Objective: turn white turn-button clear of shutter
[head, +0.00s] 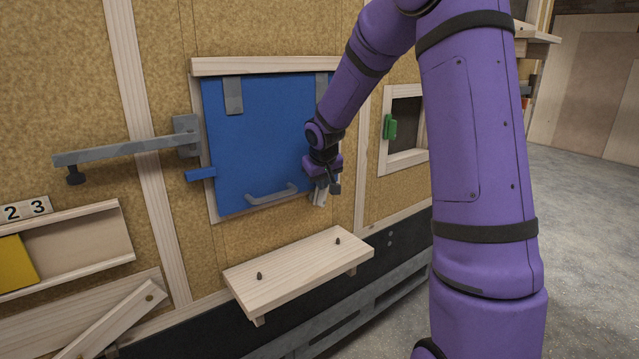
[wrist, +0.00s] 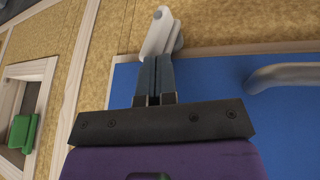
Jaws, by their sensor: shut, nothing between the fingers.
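The blue shutter (head: 255,140) is closed in its wooden frame and also shows in the wrist view (wrist: 215,90). The white turn-button (head: 319,198) is at the shutter's lower right corner, partly hidden by my gripper; in the wrist view it is a tilted white bar (wrist: 157,32) by the frame edge. My gripper (head: 325,186) is shut and empty. In the wrist view its fingertips (wrist: 154,58) are right at the near end of the button; I cannot tell whether they touch. The grey shutter handle (head: 272,195) is left of the gripper.
A grey bar latch (head: 125,150) juts out left of the shutter, above a blue tab (head: 201,174). A wooden shelf (head: 298,270) with two dark pegs projects below. A small window with a green catch (head: 390,127) is to the right. Open floor lies further right.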

